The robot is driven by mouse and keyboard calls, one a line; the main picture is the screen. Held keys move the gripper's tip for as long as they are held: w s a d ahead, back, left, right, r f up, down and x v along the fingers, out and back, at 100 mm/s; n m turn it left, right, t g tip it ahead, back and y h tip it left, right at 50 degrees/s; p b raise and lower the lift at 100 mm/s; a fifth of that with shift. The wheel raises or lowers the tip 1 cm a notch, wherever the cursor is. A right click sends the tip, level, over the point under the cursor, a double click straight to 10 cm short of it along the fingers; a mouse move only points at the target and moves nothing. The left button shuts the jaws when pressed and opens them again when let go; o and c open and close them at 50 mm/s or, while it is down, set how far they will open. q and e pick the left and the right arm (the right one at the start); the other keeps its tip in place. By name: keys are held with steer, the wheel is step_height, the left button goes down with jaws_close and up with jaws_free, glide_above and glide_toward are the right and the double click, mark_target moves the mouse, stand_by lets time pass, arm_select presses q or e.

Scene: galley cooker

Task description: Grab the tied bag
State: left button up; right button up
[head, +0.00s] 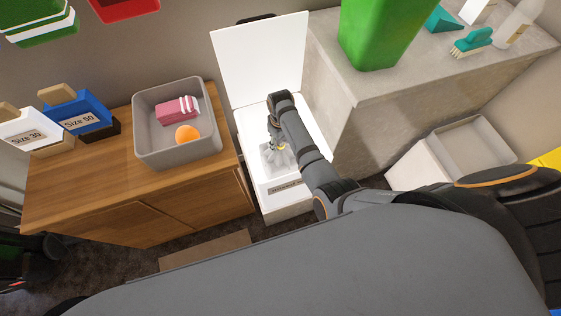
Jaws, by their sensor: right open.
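The tied bag (277,159) is a pale, see-through bag with a bit of yellow near its top. It sits inside an open white bin (262,192) in the middle of the head view. My right arm reaches over the bin from the right. My right gripper (273,143) points down into the bin, open, just above or at the top of the bag. I cannot tell whether the fingers touch it. The arm hides part of the bag's right side. My left gripper is not in view.
The bin's white lid (262,55) stands open behind it. Left is a wooden cabinet (75,188) with a grey tray (148,140) holding a pink striped item and an orange ball. Right is a stone counter (345,88) with a green container (375,32).

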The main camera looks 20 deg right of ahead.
jaws_close()
steer(key=shift+r, duration=0.1)
stand_by(0.5)
